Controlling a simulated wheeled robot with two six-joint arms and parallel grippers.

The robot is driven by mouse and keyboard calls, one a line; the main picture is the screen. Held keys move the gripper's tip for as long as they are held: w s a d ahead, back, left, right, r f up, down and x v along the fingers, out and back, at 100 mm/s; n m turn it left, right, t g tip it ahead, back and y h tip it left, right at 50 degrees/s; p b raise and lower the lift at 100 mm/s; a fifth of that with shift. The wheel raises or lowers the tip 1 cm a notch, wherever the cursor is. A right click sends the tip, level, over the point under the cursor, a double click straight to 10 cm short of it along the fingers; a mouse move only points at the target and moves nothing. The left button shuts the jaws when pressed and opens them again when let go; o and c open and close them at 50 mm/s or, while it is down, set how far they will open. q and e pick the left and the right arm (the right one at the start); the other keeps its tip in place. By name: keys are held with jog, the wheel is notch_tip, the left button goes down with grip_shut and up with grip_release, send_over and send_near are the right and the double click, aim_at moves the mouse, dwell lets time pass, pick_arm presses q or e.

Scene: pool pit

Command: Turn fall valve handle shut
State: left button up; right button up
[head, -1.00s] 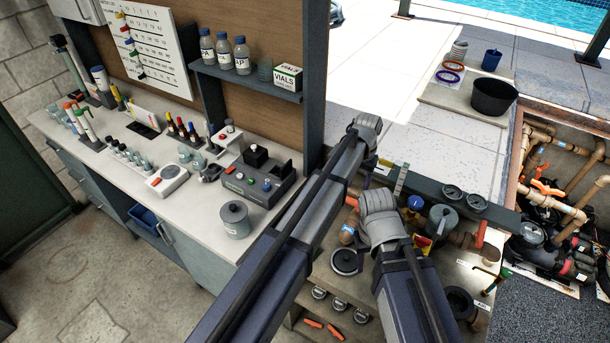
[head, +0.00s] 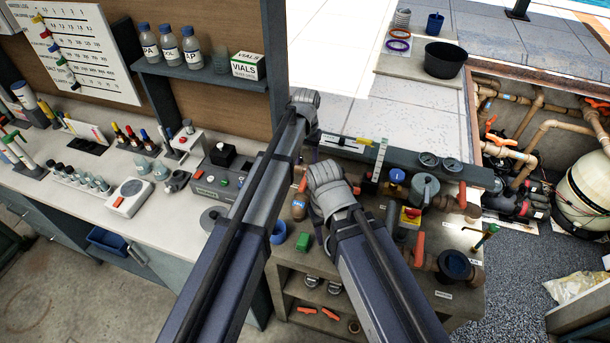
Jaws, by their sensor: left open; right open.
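Several orange valve handles show, and I cannot tell which is the fall valve's. On the low pipe bench, one orange handle (head: 419,250) stands beside a pipe and another orange handle (head: 463,195) is upright farther back. In the pit at right, an orange-handled valve (head: 497,140) sits on tan pipes. My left gripper (head: 304,104) is above the back edge of the bench, near the shelf post. My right gripper (head: 328,183) is over the left part of the bench, left of these handles. Both look empty, apart from any handle; their fingers are largely hidden.
The pipe bench (head: 445,295) holds gauges, a grey canister (head: 425,188) and a dark round flange (head: 455,265). A counter with test bottles is at left. A black bucket (head: 445,60) stands on the deck behind. A white tank (head: 590,185) is in the pit. Grey floor lies at right.

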aim_at(306, 176)
pick_arm(q)
notch_tip(306, 176, down, 7)
jog(key=b, duration=0.6)
jog(key=shift+r, duration=0.1)
jog(key=shift+c, duration=0.2)
grip_shut()
